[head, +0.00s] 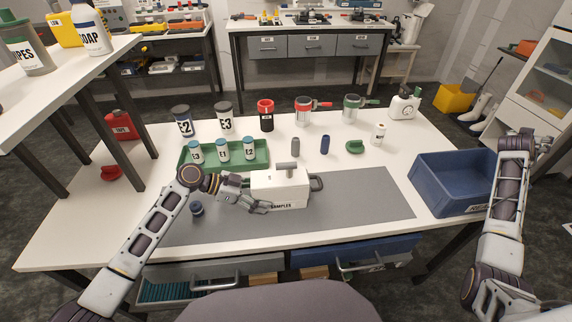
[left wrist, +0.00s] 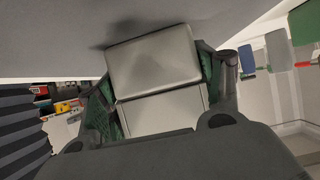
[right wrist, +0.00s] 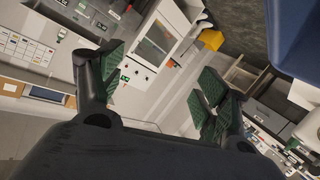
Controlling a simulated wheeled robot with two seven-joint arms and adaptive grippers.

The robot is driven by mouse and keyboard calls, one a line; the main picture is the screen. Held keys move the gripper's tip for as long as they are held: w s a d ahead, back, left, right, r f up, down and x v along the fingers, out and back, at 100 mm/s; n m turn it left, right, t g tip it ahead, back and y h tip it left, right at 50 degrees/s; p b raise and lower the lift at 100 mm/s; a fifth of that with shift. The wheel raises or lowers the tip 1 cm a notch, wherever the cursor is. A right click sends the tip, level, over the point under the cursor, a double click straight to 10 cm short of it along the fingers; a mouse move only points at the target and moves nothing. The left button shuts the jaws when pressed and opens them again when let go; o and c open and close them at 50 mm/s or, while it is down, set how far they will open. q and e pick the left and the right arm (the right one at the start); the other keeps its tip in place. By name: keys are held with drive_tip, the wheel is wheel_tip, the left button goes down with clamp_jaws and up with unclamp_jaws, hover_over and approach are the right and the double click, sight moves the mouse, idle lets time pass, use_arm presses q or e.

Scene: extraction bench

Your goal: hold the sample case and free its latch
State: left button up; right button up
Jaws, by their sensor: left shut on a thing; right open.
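My left gripper (head: 258,203) is at the case's left end. In the left wrist view a pale grey block of the case (left wrist: 155,62) sits between its fingers, which hide the contact in the head view. My right gripper (right wrist: 160,92) is open and empty in the right wrist view, away from the case.
A green tray (head: 262,164) with several small jars stands behind the case. A blue bin (head: 430,200) is at the right. A small dark cap (head: 197,209) lies left of the case. Several bottles and mugs line the back. The mat (head: 370,195) right of the case is clear.

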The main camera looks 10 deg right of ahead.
drive_tip(key=w+a+r+t+y, duration=0.2)
drive_tip(key=w+a+r, duration=0.3)
drive_tip(key=w+a, duration=0.45)
drive_tip(key=w+a+r+t+y, duration=0.2)
drive_tip(key=w+a+r+y, duration=0.15)
drive_tip(key=w+a, duration=0.6)
drive_tip(key=w+a+r+n+t+y, duration=0.1)
drive_tip(key=a+r+y, duration=0.2)
drive_tip(key=a, duration=1.2)
drive_tip(key=w+a+r+n+y, duration=0.15)
drive_tip(key=a+r, duration=0.25)
drive_tip(key=a, duration=1)
drive_tip(key=s+a+n+g+y, duration=0.15)
drive_tip(key=s+a, duration=0.25)
drive_tip(key=a, duration=0.7)
drive_tip(key=s+a+n+g+y, duration=0.1)
drive_tip(key=s+a+n+y, duration=0.3)
drive_tip(key=a, duration=0.8)
drive_tip(key=s+a+f+g+h, duration=0.1)
drive_tip(key=s+a+f+g, duration=0.1)
drive_tip(key=s+a, duration=0.3)
drive_tip(key=s+a+f+g+h, duration=0.1)
drive_tip(key=s+a+f, duration=0.3)
drive_tip(key=s, duration=0.8)
drive_tip(key=shift+s+a+f+n+g, duration=0.15)
drive_tip(key=shift+a+f+n+g, duration=0.2)
drive_tip(key=shift+a+g, duration=0.4)
